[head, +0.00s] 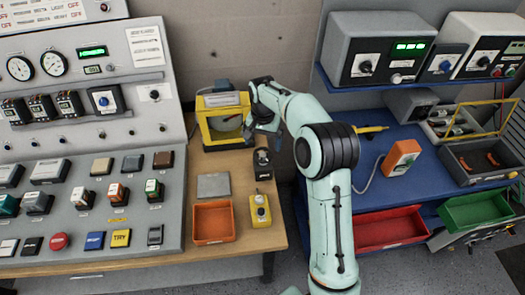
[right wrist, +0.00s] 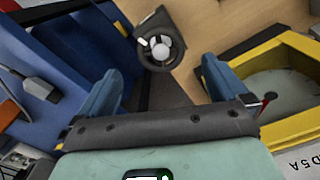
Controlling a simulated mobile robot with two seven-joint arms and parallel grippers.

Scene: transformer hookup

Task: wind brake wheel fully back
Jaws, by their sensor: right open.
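A small dark stand with a round wheel (head: 262,157) is on the wooden table, just in front of the yellow-framed box. In the right wrist view the wheel (right wrist: 161,46) shows a dark rim, a lighter hub and a small white knob at its left. My right gripper (head: 262,132) is above and behind it in the head view, pointing down. In the right wrist view my right gripper (right wrist: 165,58) is open, its blue fingers apart on either side of the wheel, with no visible contact. My left gripper is not in view.
The yellow-framed box (head: 204,134) with a round dial stands close to the right gripper. An orange tray (head: 213,205), grey plate (head: 213,186) and yellow button box (head: 260,216) are nearer. A control panel (head: 103,134) is left; blue shelving (head: 374,113) is right.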

